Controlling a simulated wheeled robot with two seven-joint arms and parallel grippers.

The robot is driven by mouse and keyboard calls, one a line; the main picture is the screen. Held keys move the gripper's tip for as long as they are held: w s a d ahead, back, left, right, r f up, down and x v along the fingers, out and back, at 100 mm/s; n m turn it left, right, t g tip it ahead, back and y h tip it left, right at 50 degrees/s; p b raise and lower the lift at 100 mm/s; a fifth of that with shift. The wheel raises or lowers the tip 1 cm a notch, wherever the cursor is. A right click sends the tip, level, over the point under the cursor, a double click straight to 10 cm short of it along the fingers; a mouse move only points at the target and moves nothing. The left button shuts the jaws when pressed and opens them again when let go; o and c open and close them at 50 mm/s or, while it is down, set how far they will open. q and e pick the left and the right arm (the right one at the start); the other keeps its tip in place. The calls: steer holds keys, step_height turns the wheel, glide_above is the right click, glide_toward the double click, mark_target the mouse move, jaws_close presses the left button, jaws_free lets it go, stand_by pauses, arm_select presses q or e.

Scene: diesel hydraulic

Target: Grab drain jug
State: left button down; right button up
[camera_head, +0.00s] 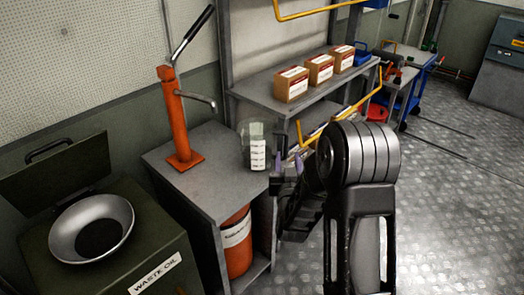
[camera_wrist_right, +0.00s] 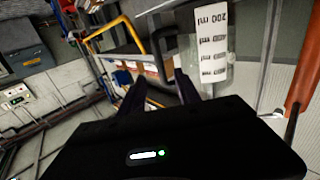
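The drain jug (camera_head: 256,146) is a clear container with a white measuring scale. It stands upright on the grey cabinet top, near its right edge. In the right wrist view the jug (camera_wrist_right: 214,48) shows its ml marks and a dark handle (camera_wrist_right: 160,36) on its left side. My right gripper (camera_head: 283,167) is just right of the jug, on the handle side. In the wrist view its two fingers (camera_wrist_right: 160,84) are apart, with the handle just beyond and roughly between their tips; whether they touch it is unclear. My left gripper is not in view.
An orange hand pump (camera_head: 178,125) stands on the cabinet (camera_head: 207,190) left of the jug. A green waste oil box (camera_head: 165,245) with a funnel is at the lower left. Yellow rails (camera_head: 345,112) and a shelf with cartons (camera_head: 291,84) lie behind my right arm. Open floor is at right.

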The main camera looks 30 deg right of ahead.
mark_target(286, 145)
steer(key=shift+x, duration=1.3)
steer(key=p+x, duration=0.1)
steer(key=x, duration=0.4)
steer(key=shift+w, duration=0.15)
steer(key=shift+c, duration=0.2)
jaws_close()
steer(key=shift+r, duration=0.1)
stand_by(0.8)
